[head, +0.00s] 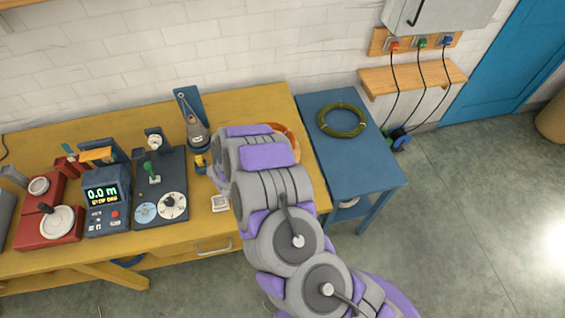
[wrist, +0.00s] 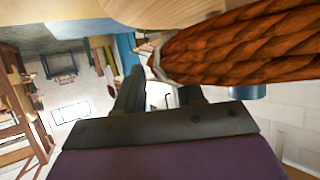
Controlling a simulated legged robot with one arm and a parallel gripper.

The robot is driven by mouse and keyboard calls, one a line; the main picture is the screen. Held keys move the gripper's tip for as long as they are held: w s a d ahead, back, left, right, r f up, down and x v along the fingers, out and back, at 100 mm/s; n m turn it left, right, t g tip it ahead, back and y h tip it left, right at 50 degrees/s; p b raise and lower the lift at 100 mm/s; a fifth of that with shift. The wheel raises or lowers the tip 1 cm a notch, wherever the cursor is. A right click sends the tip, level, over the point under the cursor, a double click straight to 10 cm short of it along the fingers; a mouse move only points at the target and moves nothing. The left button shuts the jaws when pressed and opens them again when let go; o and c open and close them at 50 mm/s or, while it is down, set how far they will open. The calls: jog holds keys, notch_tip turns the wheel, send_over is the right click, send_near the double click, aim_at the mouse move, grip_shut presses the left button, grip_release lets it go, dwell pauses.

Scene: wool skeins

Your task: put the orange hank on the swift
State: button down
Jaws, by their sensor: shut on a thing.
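The orange hank (wrist: 245,48) fills the upper right of the wrist view as a thick twisted rope, very close to the camera. Part of its loop (head: 289,134) shows in the head view behind my arm, over the right end of the yellow bench. My gripper (wrist: 160,92) is shut on the hank, its dark fingers reaching up to it in the wrist view. The fingers are hidden behind my arm in the head view. I cannot make out the swift with certainty; a pale wooden rounded surface (wrist: 170,10) shows at the top of the wrist view.
An olive coil (head: 342,119) lies on the blue side table (head: 376,171). The yellow bench (head: 262,102) carries a red machine (head: 48,222), a blue display box (head: 103,197), a dial panel (head: 160,190) and a grey cone-like device (head: 196,131). A wooden shelf with cables (head: 412,78) hangs on the wall.

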notch_tip(320, 180, down, 4)
jog(key=shift+d+r+b, duration=0.1)
jog(key=shift+r+b, duration=0.1)
jog(key=shift+b, duration=0.1)
jog(key=c, duration=0.7)
grip_release()
jog(key=p+v, duration=0.1)
jog(key=v, duration=1.1)
